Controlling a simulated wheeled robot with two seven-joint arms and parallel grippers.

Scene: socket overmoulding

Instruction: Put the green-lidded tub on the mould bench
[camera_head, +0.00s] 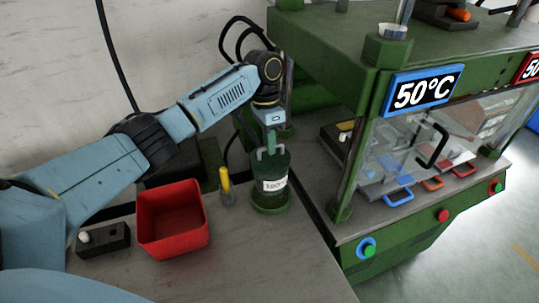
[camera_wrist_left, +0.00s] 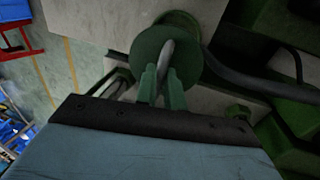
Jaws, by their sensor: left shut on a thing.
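The green-lidded tub (camera_head: 271,187) is dark green with a white label and a grey loop handle on its lid. It is upright at the right part of the grey bench top (camera_head: 295,255); I cannot tell whether its base touches the top. My left gripper (camera_head: 270,148) is above it, shut on the handle. In the left wrist view, the green lid (camera_wrist_left: 150,46) lies under the gripper fingers (camera_wrist_left: 163,92), with the handle between them. The tub's lower body is mostly hidden there. My right gripper is not in view.
An open red bin (camera_head: 172,243), a black block (camera_head: 103,241) and a yellow-handled tool (camera_head: 225,182) stand left of the tub. The green press (camera_head: 350,62) with a 50°C display (camera_head: 424,90) stands right. The bench front is clear.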

